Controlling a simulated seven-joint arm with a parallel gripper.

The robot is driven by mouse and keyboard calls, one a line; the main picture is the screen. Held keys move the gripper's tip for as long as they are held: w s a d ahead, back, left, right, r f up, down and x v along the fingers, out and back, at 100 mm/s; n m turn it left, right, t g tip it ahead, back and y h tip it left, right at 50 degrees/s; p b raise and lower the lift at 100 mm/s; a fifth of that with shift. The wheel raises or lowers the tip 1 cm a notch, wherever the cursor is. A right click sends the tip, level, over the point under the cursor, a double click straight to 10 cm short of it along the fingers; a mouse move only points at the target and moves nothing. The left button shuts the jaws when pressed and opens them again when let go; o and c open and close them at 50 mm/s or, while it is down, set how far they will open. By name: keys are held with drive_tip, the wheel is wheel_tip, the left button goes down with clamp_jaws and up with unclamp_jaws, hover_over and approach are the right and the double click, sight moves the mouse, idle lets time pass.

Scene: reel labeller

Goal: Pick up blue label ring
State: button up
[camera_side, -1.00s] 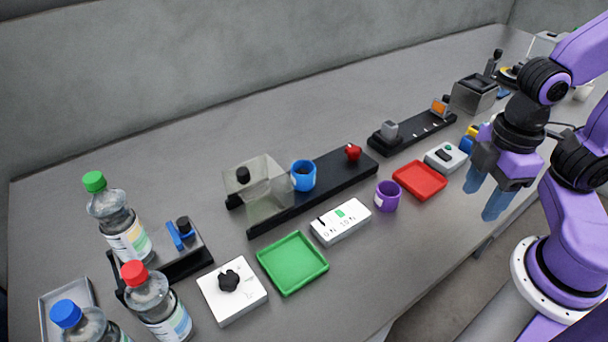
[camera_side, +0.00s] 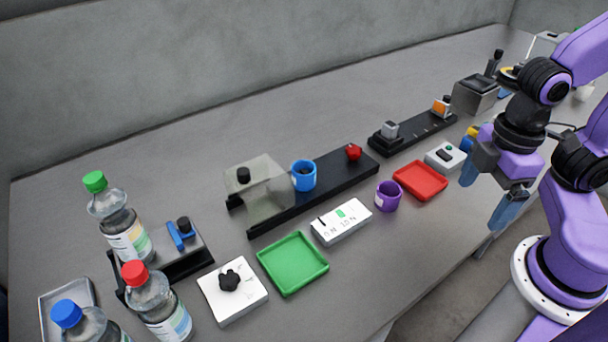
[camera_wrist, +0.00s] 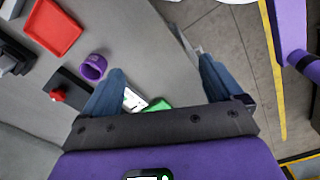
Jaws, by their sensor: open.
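The blue label ring (camera_side: 303,175) sits upright on the black rail fixture (camera_side: 325,185) in the middle of the table, beside a clear guard. A dark core shows inside the ring. My gripper (camera_side: 487,205) is at the right, over the table's front edge, well away from the ring. Its two blue fingers are spread apart with nothing between them. In the wrist view the open gripper (camera_wrist: 158,92) straddles the table edge, and I cannot make out the blue ring there.
A purple ring (camera_side: 388,196), red tray (camera_side: 420,181), white box with a display (camera_side: 341,222) and green tray (camera_side: 293,263) stand along the front. A red knob (camera_side: 353,152) rises from the rail. Bottles (camera_side: 118,228) stand at left. The table behind the rail is clear.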

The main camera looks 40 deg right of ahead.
drive_tip(key=w+d+f+n+t+h, duration=0.3)
drive_tip(key=w+n+h, duration=0.2)
drive_tip(key=w, duration=0.2)
drive_tip(key=n+t+y, duration=0.5)
drive_tip(key=n+t, duration=0.5)
drive_tip(key=n, duration=0.8)
approach(298, 166)
drive_tip(key=x, duration=0.7)
drive_tip(key=shift+w+a, duration=0.1)
drive_tip(key=shift+c, duration=0.2)
drive_tip(key=c, duration=1)
